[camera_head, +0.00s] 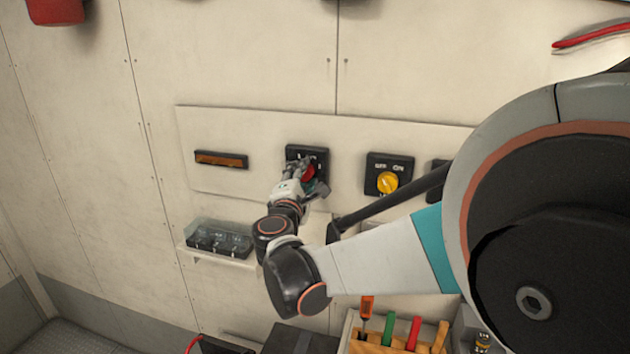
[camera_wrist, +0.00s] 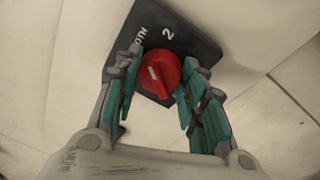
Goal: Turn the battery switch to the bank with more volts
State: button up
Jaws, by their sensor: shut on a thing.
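The battery switch is a black square plate (camera_head: 307,152) with a red round knob (camera_head: 309,173) on the wall panel. In the wrist view the red knob (camera_wrist: 158,73) sits between the teal-padded fingers of my gripper (camera_wrist: 158,90), which is shut on it. The knob carries a short white mark. The switch plate (camera_wrist: 185,38) shows a "2" and the end of a word reading "OTH"; my fingers hide other markings. My gripper (camera_head: 303,170) also covers part of the switch in the head view. A dark amber display (camera_head: 221,159) is left of the switch; no digits are readable.
A yellow-knobbed switch (camera_head: 388,182) marked "OFF" and "ON" is right of the battery switch. A clear-lidded box (camera_head: 219,239) is on a small shelf below left. A tool rack (camera_head: 395,345) with coloured handles stands below my arm. Bare wall lies above the panel.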

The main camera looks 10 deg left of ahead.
jog(key=m+b, duration=0.1)
jog(key=m, duration=0.2)
jog(key=m+b, duration=0.1)
jog(key=m, duration=0.2)
jog(key=shift+f+m+t+h, duration=0.2)
jog(key=shift+m+t+h, duration=0.1)
dwell(0.4)
jog(key=o, duration=1.1)
jog(key=shift+c, duration=0.2)
jog(key=s, duration=0.7)
jog(key=shift+s+a+f, duration=0.2)
jog(key=shift+s+f, duration=0.1)
